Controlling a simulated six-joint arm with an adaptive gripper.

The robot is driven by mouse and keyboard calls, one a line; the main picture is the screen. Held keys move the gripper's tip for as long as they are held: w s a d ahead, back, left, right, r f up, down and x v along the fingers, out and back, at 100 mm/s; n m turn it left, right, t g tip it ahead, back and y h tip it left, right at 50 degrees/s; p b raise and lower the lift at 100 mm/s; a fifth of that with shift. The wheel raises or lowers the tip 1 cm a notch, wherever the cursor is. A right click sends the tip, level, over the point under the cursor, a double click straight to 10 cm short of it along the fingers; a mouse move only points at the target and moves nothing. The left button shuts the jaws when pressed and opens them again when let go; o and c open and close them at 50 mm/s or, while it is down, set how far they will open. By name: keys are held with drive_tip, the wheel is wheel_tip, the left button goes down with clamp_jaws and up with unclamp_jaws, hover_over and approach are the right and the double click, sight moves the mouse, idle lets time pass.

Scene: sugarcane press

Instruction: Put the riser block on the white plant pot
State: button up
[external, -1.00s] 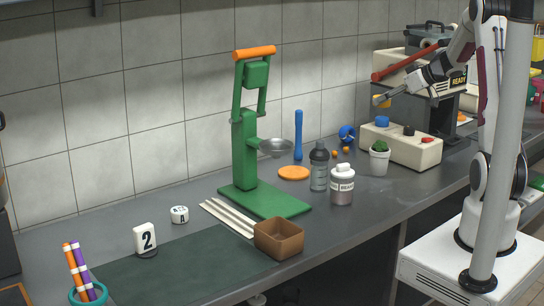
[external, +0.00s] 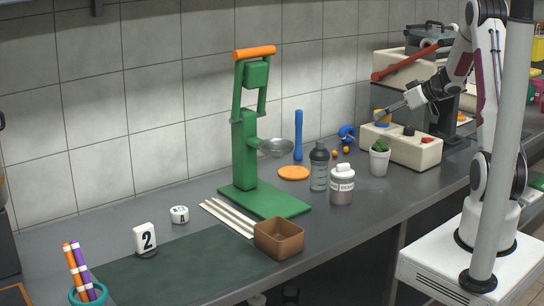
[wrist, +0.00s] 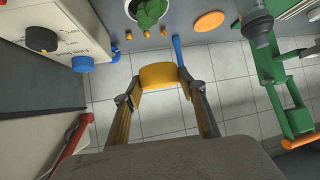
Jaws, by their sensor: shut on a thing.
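My gripper (wrist: 160,84) is shut on a yellow block, the riser block (wrist: 160,76), which sits between both fingertips in the wrist view. In the external view, my gripper (external: 386,111) holds the block (external: 378,115) in the air near the blue knob of the cream control box. The white plant pot (external: 379,163) holds a green plant and stands on the counter in front of the box. The pot (wrist: 132,10) shows at the top edge of the wrist view, partly cut off. The block is apart from the pot.
The cream control box (external: 403,149) with knobs stands beside the pot. A red lever (external: 400,67) is behind my gripper. A blue stick (external: 298,135), orange disc (external: 293,173), bottle (external: 319,168), jar (external: 342,186) and green press (external: 245,150) stand to the left.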

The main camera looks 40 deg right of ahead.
hover_over(384, 150)
drive_tip(key=shift+w+d+f, duration=0.1)
drive_tip(key=shift+w+f, duration=0.05)
drive_tip(key=shift+f, duration=2.9)
drive_tip(key=shift+f, duration=1.85)
drive_tip(key=shift+f, duration=0.1)
drive_tip(key=o, duration=1.1)
drive_tip(key=v, duration=1.2)
